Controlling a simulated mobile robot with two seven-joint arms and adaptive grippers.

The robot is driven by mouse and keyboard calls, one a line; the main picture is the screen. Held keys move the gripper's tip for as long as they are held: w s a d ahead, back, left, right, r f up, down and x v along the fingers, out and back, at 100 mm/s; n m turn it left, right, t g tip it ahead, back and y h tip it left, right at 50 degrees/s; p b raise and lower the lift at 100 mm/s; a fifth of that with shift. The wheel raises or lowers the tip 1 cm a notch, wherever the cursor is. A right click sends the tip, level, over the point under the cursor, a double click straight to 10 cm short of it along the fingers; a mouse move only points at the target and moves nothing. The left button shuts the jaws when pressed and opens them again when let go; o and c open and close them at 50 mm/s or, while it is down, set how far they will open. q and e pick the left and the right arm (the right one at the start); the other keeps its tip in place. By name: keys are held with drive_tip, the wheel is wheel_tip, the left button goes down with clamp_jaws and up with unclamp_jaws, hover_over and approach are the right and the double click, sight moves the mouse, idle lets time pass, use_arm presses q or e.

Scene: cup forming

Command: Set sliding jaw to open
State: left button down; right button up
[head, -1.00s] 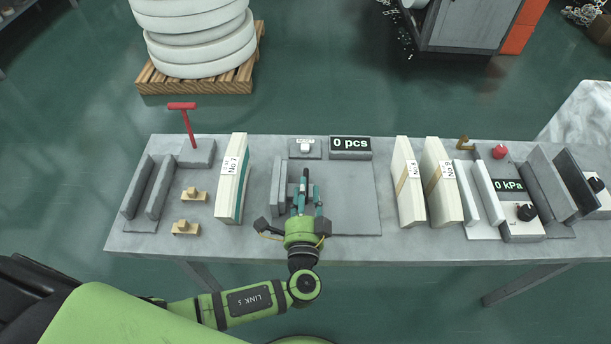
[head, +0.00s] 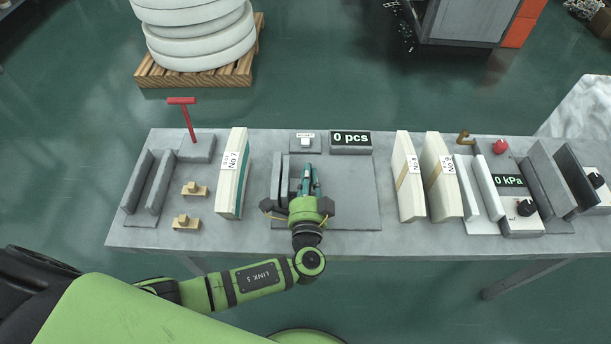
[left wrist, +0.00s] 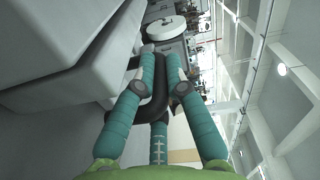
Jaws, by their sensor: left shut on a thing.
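A pair of grey upright jaw plates (head: 278,181) stands close together at the left of the grey base plate (head: 352,190) in the middle of the bench. Which one slides is hard to tell. My left gripper (head: 309,178) reaches in from the front, just right of these plates. In the left wrist view its teal fingers are shut on a black curved handle (left wrist: 153,92). The handle's attachment is hidden; large grey blocks (left wrist: 62,52) rise beside it. My right gripper is not in view.
A block labelled No 7 (head: 231,178) stands left of the gripper, two more blocks (head: 408,182) right. A counter (head: 350,139) reading 0 pcs and a small button box (head: 305,142) stand behind. A red T-handle (head: 188,117) rises at back left. The base plate's right side is clear.

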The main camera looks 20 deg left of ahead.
use_arm(q)
drive_tip(key=d+b, duration=0.1)
drive_tip(key=d, duration=0.1)
drive_tip(key=w+d+b, duration=0.1)
drive_tip(key=d, duration=0.1)
drive_tip(key=d+b, duration=0.1)
drive_tip(key=d, duration=0.1)
drive_tip(key=shift+w+d+f+b, duration=0.15)
drive_tip(key=shift+w+f+b, duration=0.05)
drive_tip(key=shift+w+b, duration=0.2)
drive_tip(key=shift+d+r, duration=0.1)
drive_tip(key=shift+d, duration=0.05)
drive_tip(key=shift+r, duration=0.1)
drive_tip(key=c, duration=1.3)
unclamp_jaws()
